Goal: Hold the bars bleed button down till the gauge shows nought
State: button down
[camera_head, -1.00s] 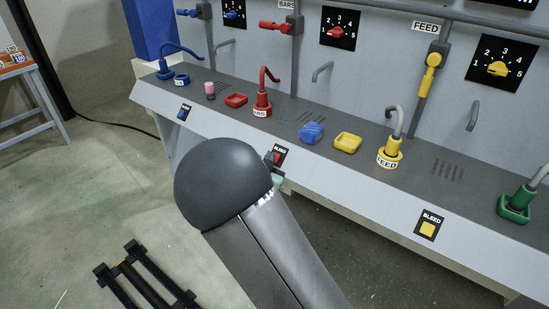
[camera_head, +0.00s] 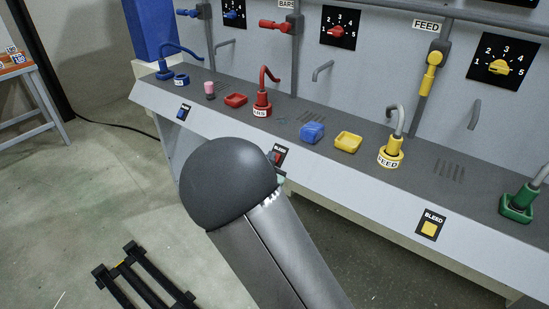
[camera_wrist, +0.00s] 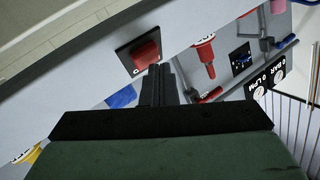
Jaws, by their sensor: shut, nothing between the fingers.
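The red BARS bleed button (camera_head: 276,157) sits on a black plate on the sloping front of the bench, partly behind my arm in the head view. In the wrist view the red button (camera_wrist: 145,52) shows large. My gripper (camera_wrist: 158,70) is shut and empty, its fingertips overlapping the button's lower right edge; I cannot tell whether they touch or press it. In the head view the gripper is mostly hidden by my arm. Two white round gauges (camera_wrist: 280,75) are on a black panel at the right of the wrist view; their needles are too small to read.
The yellow FEED bleed button (camera_head: 429,229) and a blue bleed button (camera_head: 183,112) are on the same front. Red hose fitting (camera_head: 262,104), blue block (camera_head: 312,132) and yellow tray (camera_head: 348,141) are on the bench top. A black frame (camera_head: 145,280) lies on the floor.

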jog(key=shift+w+d+f+b, duration=0.2)
jog(key=shift+f+b, duration=0.1)
jog(key=shift+b, duration=0.15)
dwell(1.6)
jog(key=shift+r, duration=0.1)
dwell(1.5)
jog(key=shift+s+a+r+p, duration=0.35)
jog(key=shift+s+r, duration=0.1)
jog(key=shift+r, duration=0.05)
jog(key=shift+r, duration=0.1)
jog(key=s+a+r+p, duration=0.2)
jog(key=s+r, duration=0.1)
jog(key=shift+r+p, duration=0.15)
jog(key=shift+p, duration=0.25)
dwell(0.4)
